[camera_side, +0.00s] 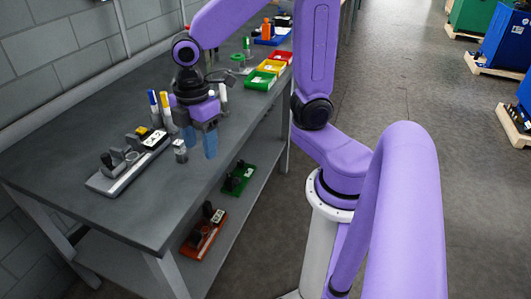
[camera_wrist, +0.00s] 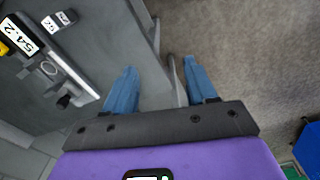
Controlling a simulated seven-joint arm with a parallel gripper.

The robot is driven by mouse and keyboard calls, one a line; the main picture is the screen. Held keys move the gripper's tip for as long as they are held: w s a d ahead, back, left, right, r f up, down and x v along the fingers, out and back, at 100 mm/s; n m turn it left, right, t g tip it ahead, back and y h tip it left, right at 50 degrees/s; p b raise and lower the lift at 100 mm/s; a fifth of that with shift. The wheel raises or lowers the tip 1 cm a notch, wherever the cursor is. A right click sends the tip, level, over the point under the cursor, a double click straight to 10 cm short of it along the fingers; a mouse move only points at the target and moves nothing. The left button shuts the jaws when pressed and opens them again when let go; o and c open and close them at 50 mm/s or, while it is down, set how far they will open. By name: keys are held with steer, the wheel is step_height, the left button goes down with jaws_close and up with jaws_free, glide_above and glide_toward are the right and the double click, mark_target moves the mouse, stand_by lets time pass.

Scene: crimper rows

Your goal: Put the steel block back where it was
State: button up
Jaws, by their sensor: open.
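A small grey block (camera_side: 180,150) with a dark top and a pale label stands on the bench near its front. It looks like the steel block, and it shows at the upper left of the wrist view (camera_wrist: 66,18). Nothing shows between the fingers in the wrist view (camera_wrist: 160,82).
Markers (camera_side: 160,108) with blue and yellow caps stand behind the block. Green, yellow and red bins (camera_side: 262,79) line the bench farther back. The front-left bench top is clear.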

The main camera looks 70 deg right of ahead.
steer(key=s+d+m, duration=0.1)
steer(key=s+m, duration=0.1)
steer(key=s, duration=1.2)
steer(key=shift+s, duration=0.35)
steer(key=shift+d+f, duration=0.1)
